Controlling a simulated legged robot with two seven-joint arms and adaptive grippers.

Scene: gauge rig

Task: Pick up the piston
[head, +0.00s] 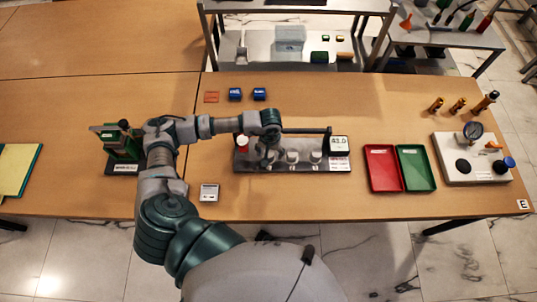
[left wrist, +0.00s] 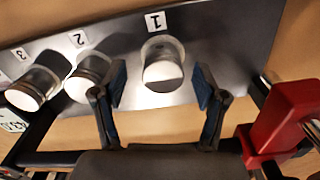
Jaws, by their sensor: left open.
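Three short metallic pistons with pale round ends stand in a row on a dark rig (head: 290,167). They carry the labels 1, 2 and 3. In the left wrist view, the piston at label 1 (left wrist: 162,62) lies between the two fingers of my left gripper (left wrist: 160,80), with a gap on each side. That gripper is open and empty. The piston at label 2 (left wrist: 88,78) is just left of the left finger, and the piston at label 3 (left wrist: 33,88) is farther left. In the head view my left gripper (head: 269,148) hangs over the rig's left part and hides much of it. My right gripper is not in view.
A dark bar runs along the rig, with a red part (left wrist: 285,118) close to the right finger. A display (head: 339,143) stands at the rig's right end. Red (head: 383,185) and green (head: 416,185) trays lie to the right. A small white device (head: 209,192) lies in front.

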